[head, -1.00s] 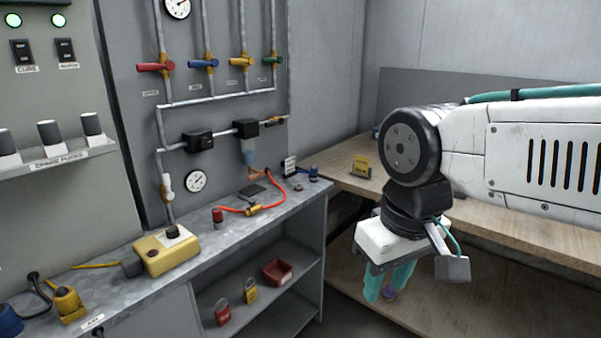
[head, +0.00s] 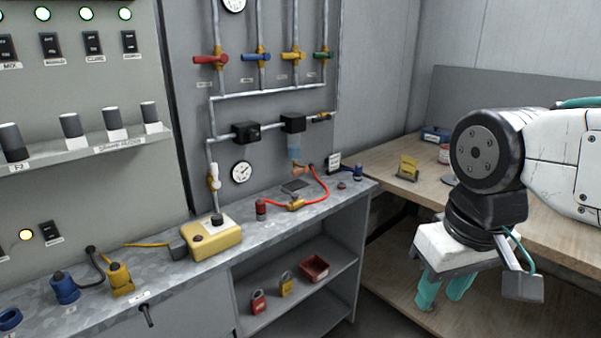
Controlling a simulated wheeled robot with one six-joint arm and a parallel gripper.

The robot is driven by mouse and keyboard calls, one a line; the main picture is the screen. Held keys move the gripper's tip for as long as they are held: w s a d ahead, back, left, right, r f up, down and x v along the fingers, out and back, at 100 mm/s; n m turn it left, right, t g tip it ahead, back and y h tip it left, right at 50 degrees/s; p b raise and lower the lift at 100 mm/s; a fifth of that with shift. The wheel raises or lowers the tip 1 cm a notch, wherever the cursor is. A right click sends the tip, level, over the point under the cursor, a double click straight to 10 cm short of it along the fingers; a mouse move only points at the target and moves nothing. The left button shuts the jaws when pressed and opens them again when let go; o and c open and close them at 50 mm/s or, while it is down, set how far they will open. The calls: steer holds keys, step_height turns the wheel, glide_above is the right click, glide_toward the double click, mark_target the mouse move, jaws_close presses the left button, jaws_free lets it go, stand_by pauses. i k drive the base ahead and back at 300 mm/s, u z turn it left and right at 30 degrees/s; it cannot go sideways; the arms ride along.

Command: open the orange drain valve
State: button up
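The drain valve (head: 300,168) is a small orange-brown fitting under a bluish clear filter bowl (head: 294,146) on the grey wall panel. It sits just above the bench top, with a red-orange hose beside it; its handle is too small to read clearly. My gripper (head: 441,297) points down at the right, well apart from the valve, in front of the wooden table. Its two teal fingers show a gap between them and hold nothing that I can see.
The metal bench (head: 110,283) carries a yellow box (head: 212,241), a red-orange hose (head: 322,196) and blue and yellow connectors. Coloured valves line the pipes above. A wooden table (head: 384,160) stands at the right. A shelf below holds padlocks and a red tray (head: 313,268).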

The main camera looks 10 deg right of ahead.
mark_target(306, 168)
steer(key=k, duration=0.65)
steer(key=u, duration=0.55)
steer(key=i, duration=1.6)
steer(key=z, duration=0.3)
